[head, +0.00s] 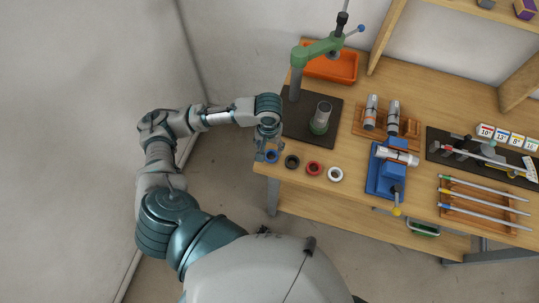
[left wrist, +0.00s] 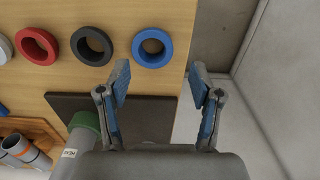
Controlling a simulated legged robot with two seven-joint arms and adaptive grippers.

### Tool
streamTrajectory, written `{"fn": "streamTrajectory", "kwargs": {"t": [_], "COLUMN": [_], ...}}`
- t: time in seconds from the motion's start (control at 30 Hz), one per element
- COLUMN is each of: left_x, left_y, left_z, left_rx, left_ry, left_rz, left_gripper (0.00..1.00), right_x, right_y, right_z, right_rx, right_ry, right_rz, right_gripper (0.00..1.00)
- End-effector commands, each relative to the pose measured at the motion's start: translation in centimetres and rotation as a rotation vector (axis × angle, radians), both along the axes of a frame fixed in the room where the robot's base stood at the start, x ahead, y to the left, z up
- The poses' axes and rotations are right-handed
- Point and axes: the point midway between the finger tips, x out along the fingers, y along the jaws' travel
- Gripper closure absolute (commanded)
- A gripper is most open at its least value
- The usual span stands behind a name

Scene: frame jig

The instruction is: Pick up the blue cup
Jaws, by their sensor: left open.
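The blue cup (left wrist: 152,63) is a short round ring-like cup with a dark hollow, standing on the table near its edge. In the head view the blue cup (head: 271,157) is at the table's near left corner, partly hidden by my left gripper. My left gripper (head: 269,148) is open and empty over that corner. In the left wrist view the open fingers of my left gripper (left wrist: 160,80) point toward the cup, which lies beyond the tips and slightly left of their middle. The cup is not between the fingers. My right gripper is not in view.
Black (head: 292,162), red (head: 313,168) and white (head: 336,174) cups stand in a row beside the blue one. A dark baseplate (head: 294,122) with a green-clamped stand lies behind. A blue fixture (head: 374,181) is farther right. The table edge is close to the blue cup.

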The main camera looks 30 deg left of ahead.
Motion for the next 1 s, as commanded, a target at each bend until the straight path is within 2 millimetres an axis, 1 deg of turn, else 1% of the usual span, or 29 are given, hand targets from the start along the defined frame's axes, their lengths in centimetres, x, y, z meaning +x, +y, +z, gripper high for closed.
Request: {"fn": "streamTrajectory", "kwargs": {"t": [0.03,0.1,0.23,0.33,0.53,0.57,0.6,0.67,0.7,0.73,1.0], "left_x": [-0.1,-0.2,-0.1,-0.2,-0.2,-0.2,-0.2,-0.1,-0.1,-0.1,-0.2], "left_y": [-0.2,-0.5,-0.5,-0.3,-0.1,-0.1,-0.1,-0.2,-0.2,-0.2,-0.4], "left_z": [-0.9,-2.1,-4.0,-4.6,-4.6,-4.6,-4.6,-4.6,-4.6,-4.6,-4.6], "left_rx": [0.001,0.001,0.000,-0.001,-0.002,-0.002,-0.002,-0.001,-0.001,-0.001,0.000], "left_ry": [0.004,0.004,0.003,0.003,0.001,0.001,0.001,0.002,0.002,0.002,0.003], "left_rz": [-0.002,-0.001,0.000,-0.001,-0.001,-0.001,-0.001,-0.001,-0.001,-0.001,-0.001], "left_gripper": [0.35,0.35,0.35,0.35,0.35,0.38,0.48,0.63,0.73,0.80,0.81], "right_x": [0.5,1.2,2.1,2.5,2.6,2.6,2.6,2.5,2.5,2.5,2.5], "right_y": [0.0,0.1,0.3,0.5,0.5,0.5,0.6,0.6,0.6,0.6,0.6], "right_z": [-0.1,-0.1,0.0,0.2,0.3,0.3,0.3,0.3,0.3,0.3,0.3], "right_rx": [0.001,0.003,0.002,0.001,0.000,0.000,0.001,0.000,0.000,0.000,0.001], "right_ry": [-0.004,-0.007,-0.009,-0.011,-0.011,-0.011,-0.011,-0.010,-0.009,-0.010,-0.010], "right_rz": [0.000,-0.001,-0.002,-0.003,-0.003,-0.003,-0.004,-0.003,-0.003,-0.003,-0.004], "right_gripper": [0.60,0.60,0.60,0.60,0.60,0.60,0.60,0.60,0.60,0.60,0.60]}}
